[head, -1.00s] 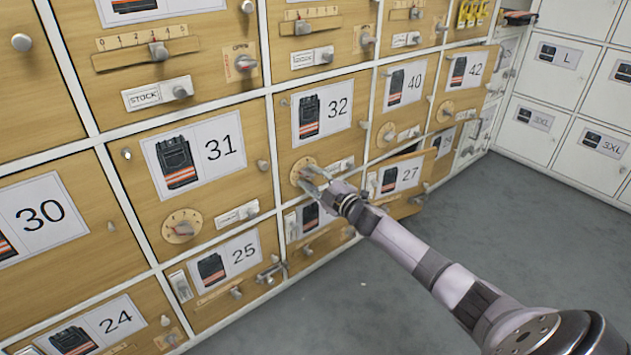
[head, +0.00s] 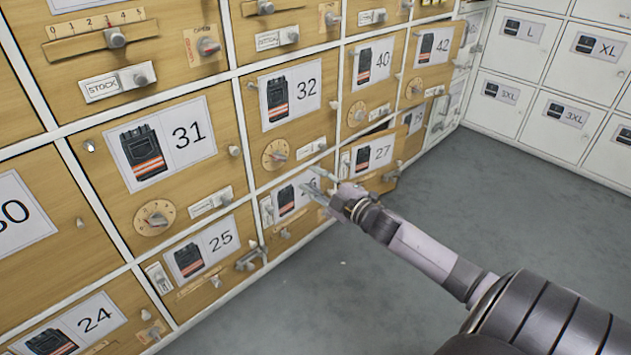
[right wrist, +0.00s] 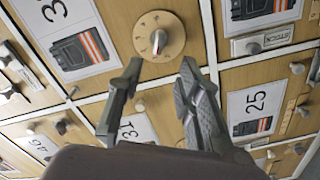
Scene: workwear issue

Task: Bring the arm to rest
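My right gripper (head: 314,181) shows in the head view, its arm coming in from the lower right. It is in front of the locker below door 32 (head: 297,128), partly covering that locker's label. Its two fingers are spread with nothing between them. In the right wrist view the fingertips (right wrist: 160,66) are also apart and empty, with a round dial (right wrist: 158,37) beyond the gap. I see no contact with the dial. The round dial (head: 276,155) on door 32 is uncovered in the head view. My left gripper is not in view.
Wooden lockers with knobs, sliders and latches fill the left and middle. Door 27 (head: 373,155) stands ajar just beyond my right gripper. White lockers (head: 525,65) line the back right. The grey floor (head: 480,190) is clear on the right.

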